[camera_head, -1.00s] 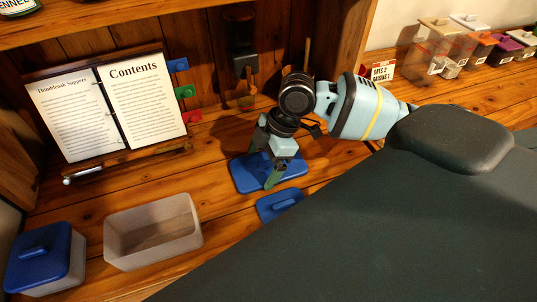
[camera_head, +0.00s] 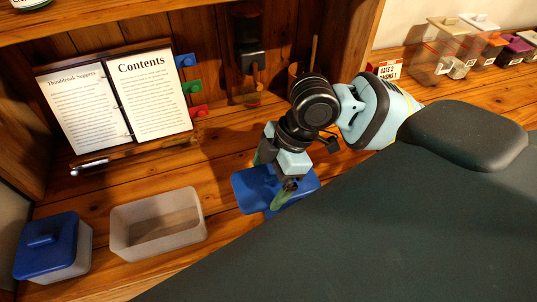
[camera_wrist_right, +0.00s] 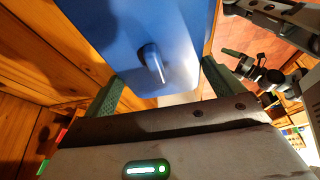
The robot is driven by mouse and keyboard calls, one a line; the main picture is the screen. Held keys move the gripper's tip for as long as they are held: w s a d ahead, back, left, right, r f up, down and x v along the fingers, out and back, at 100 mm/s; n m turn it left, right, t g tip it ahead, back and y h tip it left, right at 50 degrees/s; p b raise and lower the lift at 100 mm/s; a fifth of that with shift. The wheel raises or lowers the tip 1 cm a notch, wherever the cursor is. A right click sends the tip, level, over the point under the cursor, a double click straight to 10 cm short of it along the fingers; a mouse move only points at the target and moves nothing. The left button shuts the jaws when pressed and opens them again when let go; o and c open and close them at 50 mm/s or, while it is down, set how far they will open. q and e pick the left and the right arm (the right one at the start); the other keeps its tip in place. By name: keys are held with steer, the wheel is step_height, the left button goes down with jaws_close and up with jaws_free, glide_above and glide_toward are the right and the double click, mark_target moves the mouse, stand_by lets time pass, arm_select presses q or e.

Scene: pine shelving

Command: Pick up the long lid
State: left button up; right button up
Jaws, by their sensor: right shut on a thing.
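The long lid (camera_head: 250,189) is a flat blue lid with a raised handle. My right gripper (camera_head: 271,176) is shut on it, with its green fingers at opposite edges. In the right wrist view the long lid (camera_wrist_right: 120,35) and its handle lie beyond the widely spaced fingers (camera_wrist_right: 165,92). My left gripper does not show in the head view. A grey arm with a green tip at the right of the wrist view may be it, but its jaws are unclear.
An open, empty translucent container (camera_head: 157,243) stands left of the lid. A blue-lidded container (camera_head: 52,265) is at far left. A recipe book (camera_head: 120,95) stands behind. Several small containers (camera_head: 480,45) sit at back right.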

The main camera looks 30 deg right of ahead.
steer(key=s+a, duration=0.1)
steer(key=s, duration=0.1)
steer(key=s+a, duration=0.1)
steer(key=s, duration=0.1)
steer(key=s+a, duration=0.2)
steer(key=shift+s+r, duration=0.3)
steer(key=shift+r, duration=0.05)
